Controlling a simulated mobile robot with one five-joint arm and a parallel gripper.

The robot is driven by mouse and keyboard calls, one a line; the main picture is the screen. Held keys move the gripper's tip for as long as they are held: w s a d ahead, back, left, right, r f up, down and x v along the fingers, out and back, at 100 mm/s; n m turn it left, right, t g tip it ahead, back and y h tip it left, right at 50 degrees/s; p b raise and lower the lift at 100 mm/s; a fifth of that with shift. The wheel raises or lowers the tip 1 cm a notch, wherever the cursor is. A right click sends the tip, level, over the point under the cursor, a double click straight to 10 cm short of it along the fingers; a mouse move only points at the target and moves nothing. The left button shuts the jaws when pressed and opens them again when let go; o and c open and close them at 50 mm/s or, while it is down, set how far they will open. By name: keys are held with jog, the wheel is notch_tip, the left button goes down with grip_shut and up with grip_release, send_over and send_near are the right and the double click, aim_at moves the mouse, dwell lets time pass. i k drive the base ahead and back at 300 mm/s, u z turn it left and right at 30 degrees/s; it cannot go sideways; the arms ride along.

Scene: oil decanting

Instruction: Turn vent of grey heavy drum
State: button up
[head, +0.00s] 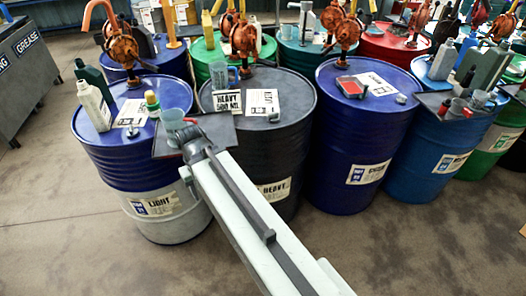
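The grey heavy drum (258,150) stands in the front row, left of the middle, with a HEAVY label on its side. A small dark cap (272,115), possibly its vent, shows on its top near the front edge. An orange-brown hand pump (243,38) rises from the back of its top. My arm reaches in from the bottom. Its end, my gripper (186,136), is at the gap between the grey drum and the light drum, left of that cap. Its fingers are too small and dark to tell open from shut.
A HEAVY 500 ML card (227,101), a paper sheet (262,102) and a teal jug (219,73) are on the grey drum. The light drum (150,170) stands left, carrying bottles; a teal cup (172,119) is near my gripper. A blue drum (350,145) stands right. Floor is clear in front.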

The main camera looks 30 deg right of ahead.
aim_at(275, 116)
jog(key=u, duration=1.5)
jog(key=k, duration=1.05)
jog(key=z, duration=0.95)
jog(key=i, duration=1.05)
jog(key=u, duration=0.05)
